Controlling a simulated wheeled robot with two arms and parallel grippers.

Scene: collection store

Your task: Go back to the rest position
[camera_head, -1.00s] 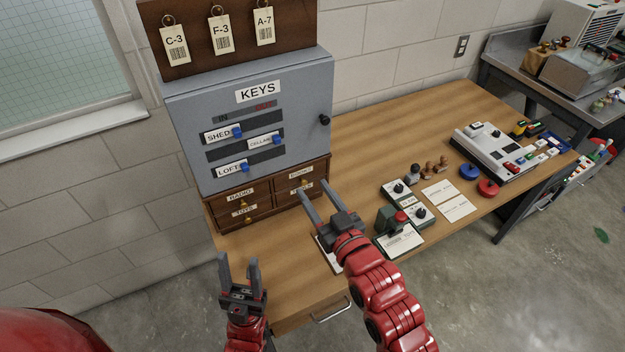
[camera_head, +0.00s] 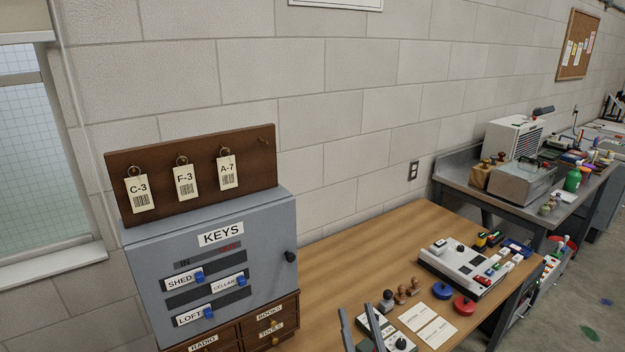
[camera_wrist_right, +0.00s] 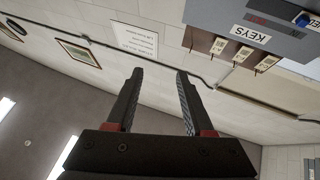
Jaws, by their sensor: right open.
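My right gripper (camera_head: 360,330) shows only by its fingers at the bottom edge of the head view, in front of the wooden desk. In the right wrist view the right gripper (camera_wrist_right: 158,98) is open, with nothing between its fingers. My left gripper is out of view. The grey key cabinet (camera_head: 215,262) stands on the desk at the left of the head view, apart from the fingers. Its sliders are labelled SHED, CELLAR and LOFT. Its upper part also shows tilted in the right wrist view (camera_wrist_right: 285,45).
A brown board (camera_head: 255,160) with three hanging tags stands above the cabinet. Small wooden drawers (camera_head: 268,325) sit under it. The wooden desk (camera_head: 345,265) holds stamps, cards (camera_head: 428,325) and a white device (camera_head: 465,265). A grey bench (camera_head: 455,170) stands behind at right.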

